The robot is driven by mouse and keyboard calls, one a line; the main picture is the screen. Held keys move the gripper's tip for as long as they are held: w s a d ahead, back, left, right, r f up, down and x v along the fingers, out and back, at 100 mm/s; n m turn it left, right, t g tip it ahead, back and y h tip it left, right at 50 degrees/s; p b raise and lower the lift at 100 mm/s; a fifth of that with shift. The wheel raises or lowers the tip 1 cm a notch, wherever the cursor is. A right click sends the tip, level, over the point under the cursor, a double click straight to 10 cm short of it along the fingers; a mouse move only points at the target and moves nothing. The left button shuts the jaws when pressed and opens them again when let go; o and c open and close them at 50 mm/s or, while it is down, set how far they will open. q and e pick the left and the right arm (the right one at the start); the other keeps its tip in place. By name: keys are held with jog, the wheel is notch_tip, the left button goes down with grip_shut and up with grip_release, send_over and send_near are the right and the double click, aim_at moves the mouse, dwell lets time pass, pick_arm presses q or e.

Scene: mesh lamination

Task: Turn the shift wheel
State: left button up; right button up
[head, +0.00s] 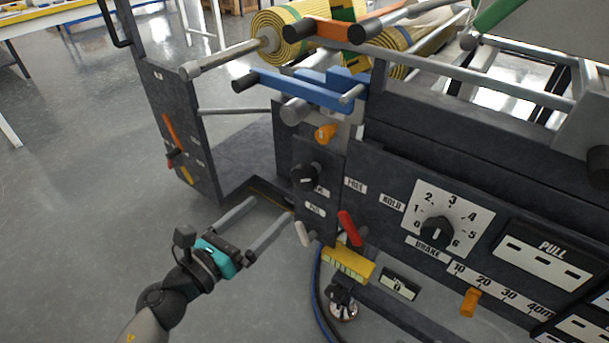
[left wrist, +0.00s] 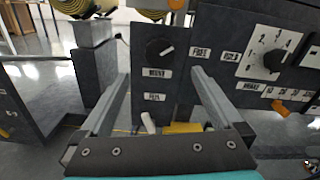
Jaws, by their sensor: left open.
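A black round knob (head: 305,177) with a white mark sits on the narrow dark panel of the machine, above small white labels. It is the likeliest shift wheel, but its label is too small to read surely. It also shows in the left wrist view (left wrist: 159,48), between and beyond my fingers. My left gripper (head: 270,208) is open and empty, its two long grey fingers pointing at that panel. The knob is apart from the fingers, a little above and ahead of them. My right gripper is not in view.
A brake dial (head: 436,232) with numbers is on the front panel to the right. A red lever (head: 350,228), a white lever (head: 304,233) and a yellow block (head: 347,263) are below the knob. Blue bars (head: 305,88) jut out above. The floor at left is free.

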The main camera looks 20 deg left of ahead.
aim_at(301, 179)
pick_arm(q)
jog(key=x, duration=1.1)
jog(key=shift+w+d+f, duration=0.1)
jog(key=shift+w, duration=0.3)
jog(key=shift+w+d, duration=0.2)
jog(key=shift+w, duration=0.35)
jog(key=shift+w+d, duration=0.1)
jog(key=shift+w, duration=0.1)
jog(key=shift+c, duration=0.4)
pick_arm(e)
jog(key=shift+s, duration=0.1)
pick_arm(q)
jog(key=c, duration=1.2)
jog(key=shift+c, duration=0.2)
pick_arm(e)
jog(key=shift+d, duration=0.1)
